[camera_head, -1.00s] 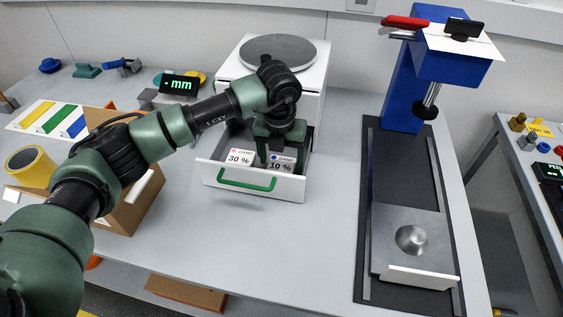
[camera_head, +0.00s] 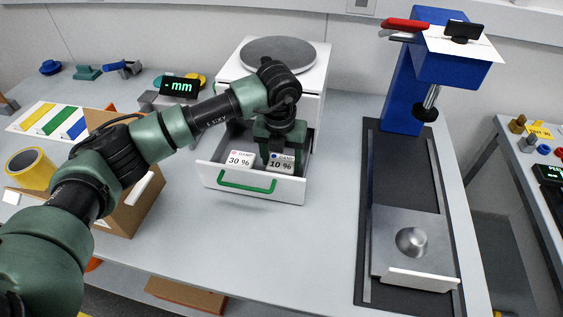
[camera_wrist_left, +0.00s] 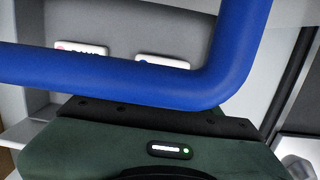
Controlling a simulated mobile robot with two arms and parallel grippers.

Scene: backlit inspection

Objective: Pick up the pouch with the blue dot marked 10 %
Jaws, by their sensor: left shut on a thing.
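The white pouch with the blue dot marked 10 % (camera_head: 280,166) is at the right front of the open drawer (camera_head: 289,189). My left gripper (camera_head: 281,154) reaches down into the drawer and is shut on this pouch, near its top edge. In the left wrist view the same pouch (camera_wrist_left: 162,61) shows only as a pale strip with a blue dot. The pouch marked 30 % (camera_head: 239,159) stands to its left; it also shows in the left wrist view (camera_wrist_left: 82,48) with a red dot. My right gripper is not in view.
The drawer has a green handle (camera_head: 246,182) and belongs to a white cabinet with a grey round plate (camera_head: 278,50) on top. A blue press (camera_head: 403,90) stands to the right. A cardboard box (camera_head: 130,200) is at left. The front tabletop is clear.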

